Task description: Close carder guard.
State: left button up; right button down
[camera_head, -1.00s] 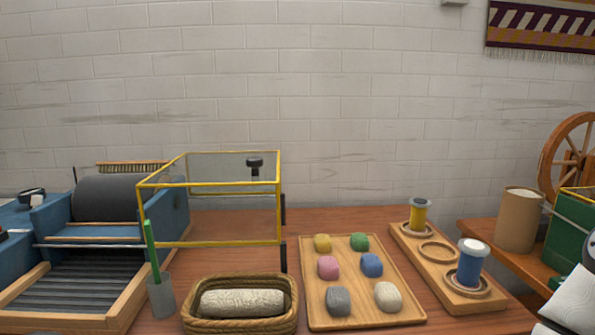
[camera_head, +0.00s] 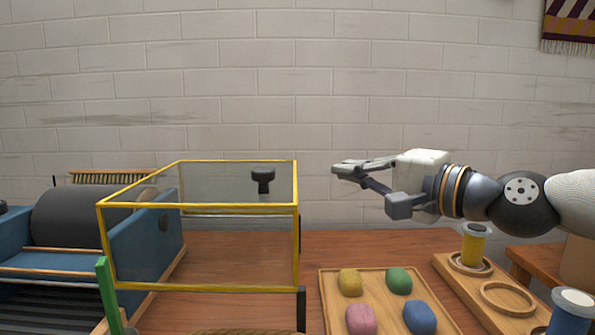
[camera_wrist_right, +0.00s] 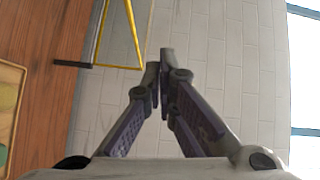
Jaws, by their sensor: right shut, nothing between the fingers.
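The carder (camera_head: 150,235) stands at the left in the head view, with a blue body and a dark drum (camera_head: 75,215). Its guard (camera_head: 198,207) is a clear box with a yellow frame and a black knob (camera_head: 263,180) on its top panel. The guard sits out to the right of the drum, not over it. My right gripper (camera_head: 340,171) is shut and empty, in the air to the right of the guard and apart from it. In the right wrist view, its fingertips (camera_wrist_right: 160,58) meet close beside the guard's yellow frame (camera_wrist_right: 135,35) in the picture. My left gripper is not in view.
A wooden tray (camera_head: 375,272) with coloured wool lumps lies below my right gripper. A wooden spool board (camera_head: 470,288) stands to its right. A green stick (camera_head: 107,292) rises in front of the guard. A white brick wall (camera_head: 330,90) closes the back.

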aim_at(296, 191)
pick_arm(q)
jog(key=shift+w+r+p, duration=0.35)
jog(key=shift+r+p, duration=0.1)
jog(key=shift+p, duration=0.1)
pick_arm(e)
jog(key=w+a, duration=0.1)
jog(key=a, duration=0.1)
jog(key=w+a, duration=0.1)
jog(key=a, duration=0.2)
jog(key=w+a+f, duration=0.1)
jog(key=w+a, duration=0.1)
jog(key=a, duration=0.1)
jog(key=shift+a, duration=0.25)
jog(key=shift+s+a, duration=0.1)
